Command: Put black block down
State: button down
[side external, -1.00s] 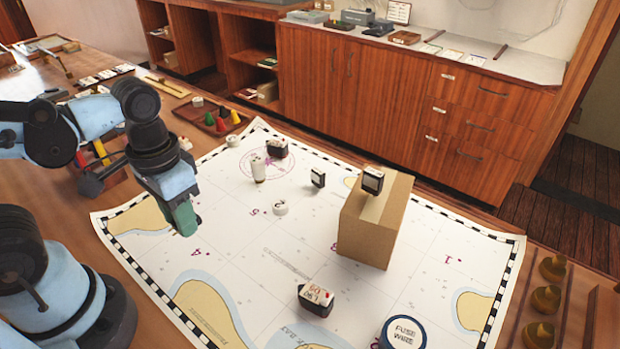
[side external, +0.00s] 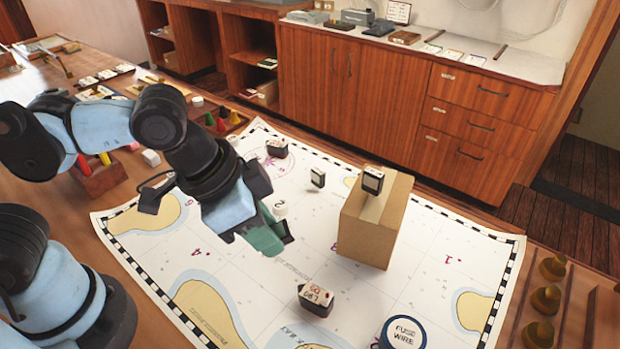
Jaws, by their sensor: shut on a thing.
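My gripper (side external: 270,240), with green fingers, is over the middle-left of the chart (side external: 420,270), pointing down and right. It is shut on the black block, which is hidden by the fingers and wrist. Other black blocks with white faces are in view: one (side external: 277,148) at the back of the chart, a small one (side external: 317,177) in front of it, one (side external: 372,180) on the cardboard box (side external: 365,235), and one with red and black marks (side external: 316,300) near the front.
The cardboard box stands right of my gripper. A white disc (side external: 280,210) is close behind the fingers. A fuse wire tin (side external: 402,333) is at the front edge. Brass weights (side external: 545,298) line the right. The chart's right part and the area left of the marked block are clear.

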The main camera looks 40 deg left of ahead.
jog(key=w+d+r+m+t+h, duration=0.2)
jog(key=w+d+r+m+h, duration=0.15)
jog(key=w+d+h, duration=0.3)
jog(key=w+d+r+m+t+h, duration=0.1)
jog(key=w+d+r+m+h, duration=0.2)
jog(key=w+d+r+h, duration=0.35)
jog(key=shift+h, duration=0.5)
jog(key=w+a+f, duration=0.2)
jog(key=w, duration=0.1)
jog(key=w+a+f, duration=0.3)
jog(key=w, duration=0.1)
jog(key=w+a+f, duration=0.2)
jog(key=w+f, duration=0.1)
jog(key=w, duration=0.1)
jog(key=shift+w+a, duration=0.1)
jog(key=shift+a, duration=0.25)
jog(key=shift+f, duration=2.05)
jog(key=shift+f, duration=0.15)
jog(key=c, duration=1.1)
grip_release()
